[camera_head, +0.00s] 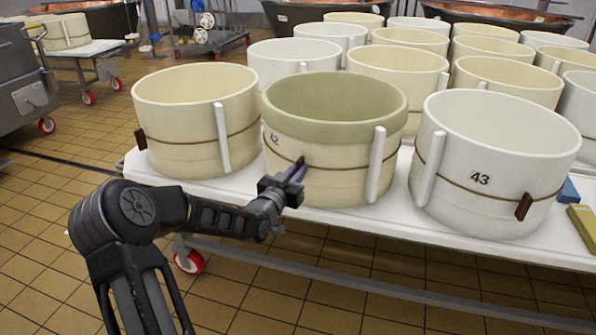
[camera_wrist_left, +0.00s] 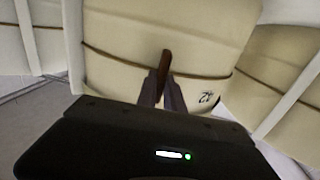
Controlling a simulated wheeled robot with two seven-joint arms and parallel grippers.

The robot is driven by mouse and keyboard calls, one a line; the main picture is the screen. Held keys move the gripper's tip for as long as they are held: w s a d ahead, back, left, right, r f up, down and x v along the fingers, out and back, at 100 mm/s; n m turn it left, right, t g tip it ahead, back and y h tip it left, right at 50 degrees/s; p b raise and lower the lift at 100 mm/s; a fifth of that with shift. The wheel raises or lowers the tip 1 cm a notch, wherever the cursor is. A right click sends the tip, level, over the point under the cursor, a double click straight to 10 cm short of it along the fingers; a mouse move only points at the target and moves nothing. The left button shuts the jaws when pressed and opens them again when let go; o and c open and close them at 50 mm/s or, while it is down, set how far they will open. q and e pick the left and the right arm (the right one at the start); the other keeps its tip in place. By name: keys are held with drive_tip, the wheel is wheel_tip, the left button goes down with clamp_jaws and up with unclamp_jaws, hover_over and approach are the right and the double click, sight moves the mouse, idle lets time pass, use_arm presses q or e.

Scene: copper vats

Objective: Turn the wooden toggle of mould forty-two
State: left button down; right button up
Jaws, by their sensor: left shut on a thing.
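Mould forty-two (camera_head: 330,150) is a round cream mould with a greenish upper band and a dark cord around it, on the white table's front edge. Its number shows at its left side, and in the left wrist view its wall (camera_wrist_left: 125,70) fills the middle. My left gripper (camera_head: 299,170) is at its front, shut on the small brown wooden toggle (camera_head: 301,160). In the left wrist view the toggle (camera_wrist_left: 165,62) stands up between the two fingertips (camera_wrist_left: 163,84), tilted slightly; its lower part is hidden by them. My right gripper is not in view.
Mould forty-three (camera_head: 490,165) stands to the right with its own toggle (camera_head: 523,207). Another cream mould (camera_head: 195,120) stands close on the left, and several more fill the white table (camera_head: 375,222) behind. Blue and yellow blocks (camera_head: 582,222) lie at the right edge.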

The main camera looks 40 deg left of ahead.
use_arm(q)
drive_tip(key=shift+n, duration=0.5)
drive_tip(key=n+p, duration=0.1)
drive_tip(key=n, duration=0.2)
drive_tip(key=shift+a+p, duration=0.1)
drive_tip(key=shift+p, duration=0.2)
drive_tip(key=n+p, duration=0.1)
drive_tip(key=n, duration=0.4)
drive_tip(key=shift+a+n+p, duration=0.15)
drive_tip(key=shift+n+p, duration=0.2)
drive_tip(key=shift+n, duration=0.05)
drive_tip(key=shift+s+a+f+n+p, duration=0.15)
drive_tip(key=shift+n+p, duration=0.25)
drive_tip(key=shift+n, duration=1)
drive_tip(key=shift+w+d+f+n+p, duration=0.1)
drive_tip(key=shift+n+p, duration=0.25)
drive_tip(key=shift+n, duration=1.05)
drive_tip(key=shift+s+a+f+n+p, duration=0.15)
drive_tip(key=shift+n+p, duration=0.25)
drive_tip(key=shift+n, duration=1)
drive_tip(key=shift+w, duration=0.1)
drive_tip(key=c, duration=1.5)
unclamp_jaws()
drive_tip(key=shift+o, duration=0.2)
